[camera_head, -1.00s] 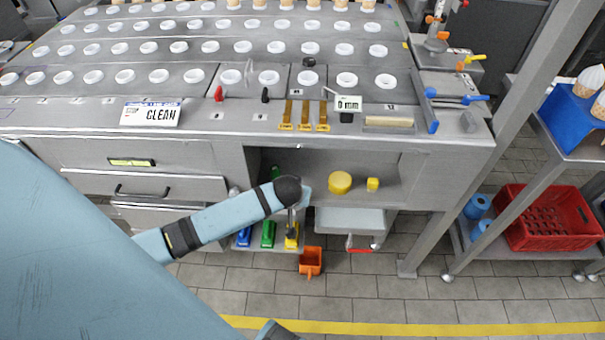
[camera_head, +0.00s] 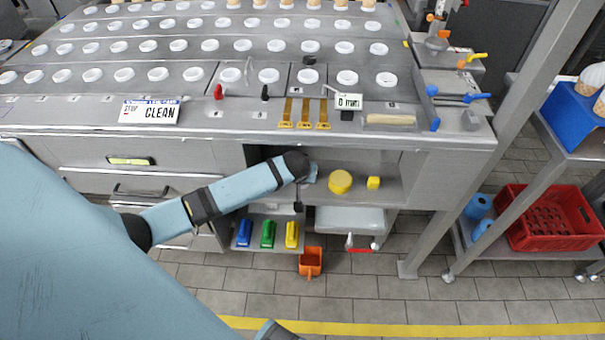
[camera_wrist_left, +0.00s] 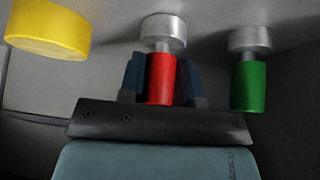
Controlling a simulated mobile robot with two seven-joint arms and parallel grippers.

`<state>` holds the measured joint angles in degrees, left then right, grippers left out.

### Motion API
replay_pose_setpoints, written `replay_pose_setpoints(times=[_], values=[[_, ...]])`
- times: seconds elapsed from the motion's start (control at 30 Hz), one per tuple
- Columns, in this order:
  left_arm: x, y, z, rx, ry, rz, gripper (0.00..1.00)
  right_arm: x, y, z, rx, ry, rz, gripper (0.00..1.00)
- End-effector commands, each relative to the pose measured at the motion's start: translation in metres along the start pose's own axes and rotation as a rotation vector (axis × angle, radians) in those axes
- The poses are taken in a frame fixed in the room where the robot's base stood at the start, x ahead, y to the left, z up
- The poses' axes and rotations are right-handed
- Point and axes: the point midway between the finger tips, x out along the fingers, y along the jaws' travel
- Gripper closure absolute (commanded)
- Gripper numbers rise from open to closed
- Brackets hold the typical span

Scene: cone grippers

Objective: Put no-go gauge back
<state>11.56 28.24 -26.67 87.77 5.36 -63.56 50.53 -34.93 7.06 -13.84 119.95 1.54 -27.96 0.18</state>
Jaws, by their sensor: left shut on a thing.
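The no-go gauge (camera_wrist_left: 160,78) has a red handle and a silver metal head. It shows in the left wrist view between the two dark fingers of my left gripper (camera_wrist_left: 163,84), which is shut on the red handle. A similar gauge with a green handle (camera_wrist_left: 248,86) stands just to the right, apart from the gripper. In the head view my left arm reaches into the open shelf (camera_head: 400,190) under the worktop, and its wrist hides both gauges.
A yellow cylinder (camera_head: 340,182) and a small yellow block (camera_head: 373,183) stand on the shelf, right of my wrist. The worktop edge lies above the arm. Blue, green and yellow (camera_head: 292,234) items sit below. An orange scoop-like container (camera_head: 310,262) is near the floor.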

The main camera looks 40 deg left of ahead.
Motion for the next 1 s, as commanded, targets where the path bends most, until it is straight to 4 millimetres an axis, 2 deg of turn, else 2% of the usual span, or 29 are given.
replay_pose_setpoints(times=[0.03, 0.07, 0.13, 0.17, 0.47, 0.57, 0.8, 1.0], values=[[0.001, 0.000, 0.001, 0.000, -0.001, 0.000, 0.98, 0.000, 0.000, 0.001, -0.001, -0.001, 0.000, 0.35], [0.001, 0.000, 0.001, 0.000, -0.001, 0.000, 0.62, 0.000, 0.000, 0.001, -0.001, -0.002, 0.000, 0.35], [0.001, 0.000, 0.001, 0.000, -0.001, 0.000, 0.46, 0.001, 0.000, 0.002, -0.002, -0.004, 0.000, 0.35], [0.001, 0.000, 0.001, 0.000, -0.001, 0.000, 0.43, 0.001, 0.001, 0.002, -0.002, -0.005, 0.000, 0.35], [-0.001, 0.000, -0.001, 0.000, 0.001, 0.000, 0.43, 0.002, 0.001, 0.005, -0.002, -0.009, 0.000, 0.35], [-0.013, 0.000, -0.001, 0.000, 0.000, 0.001, 0.43, -0.001, 0.001, 0.002, -0.002, -0.009, 0.000, 0.35], [-0.054, 0.000, -0.001, 0.000, -0.001, 0.001, 0.43, -0.003, 0.002, -0.002, 0.004, -0.014, 0.002, 0.35], [-0.074, 0.001, 0.003, 0.005, -0.002, 0.007, 0.43, -0.003, 0.002, -0.002, 0.009, -0.018, 0.004, 0.35]])
